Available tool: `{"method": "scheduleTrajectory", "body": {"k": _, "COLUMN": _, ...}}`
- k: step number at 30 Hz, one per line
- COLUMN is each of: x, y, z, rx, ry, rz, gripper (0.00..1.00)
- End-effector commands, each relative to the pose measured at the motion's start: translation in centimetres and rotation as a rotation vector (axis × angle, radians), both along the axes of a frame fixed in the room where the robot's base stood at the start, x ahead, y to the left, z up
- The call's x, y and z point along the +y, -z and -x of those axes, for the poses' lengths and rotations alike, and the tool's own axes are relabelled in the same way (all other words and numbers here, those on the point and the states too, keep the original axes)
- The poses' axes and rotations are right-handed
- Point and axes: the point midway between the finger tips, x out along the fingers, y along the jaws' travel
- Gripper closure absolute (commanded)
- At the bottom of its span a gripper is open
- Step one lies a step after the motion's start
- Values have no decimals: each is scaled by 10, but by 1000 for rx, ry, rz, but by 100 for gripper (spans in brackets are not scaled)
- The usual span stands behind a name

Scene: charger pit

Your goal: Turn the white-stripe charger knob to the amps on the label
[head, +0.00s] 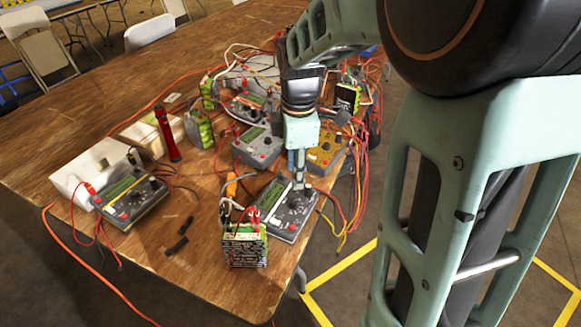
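A dark grey charger (271,217) with a green screen (272,195) lies near the table's front right edge, and a pale stripe seems to run beside its screen. Its dark knob (295,201) is partly hidden by my gripper (299,184). My gripper points down over the knob side of this charger, with its fingers close together. I cannot tell whether they touch or hold the knob. A green battery pack (244,252) with a printed label stands in front of this charger, wired up. The label's text is too small to read.
Another charger (130,200) with a yellow stripe leans at left. A grey charger (258,147) and a gold one (324,157) sit behind my gripper. The table's left front is mostly clear.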

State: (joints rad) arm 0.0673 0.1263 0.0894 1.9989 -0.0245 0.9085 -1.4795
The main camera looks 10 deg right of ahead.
Motion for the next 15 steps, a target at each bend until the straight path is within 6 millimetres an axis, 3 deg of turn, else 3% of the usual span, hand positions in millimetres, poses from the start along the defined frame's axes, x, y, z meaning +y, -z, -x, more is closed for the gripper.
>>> {"method": "scheduleTrajectory", "body": {"k": 5, "x": 0, "y": 21, "z": -1, "rx": 6, "ry": -8, "rz": 0, "gripper": 67}}
{"method": "scheduleTrajectory", "body": {"k": 15, "x": 0, "y": 84, "z": -7, "rx": 5, "ry": -5, "rz": 0, "gripper": 67}}
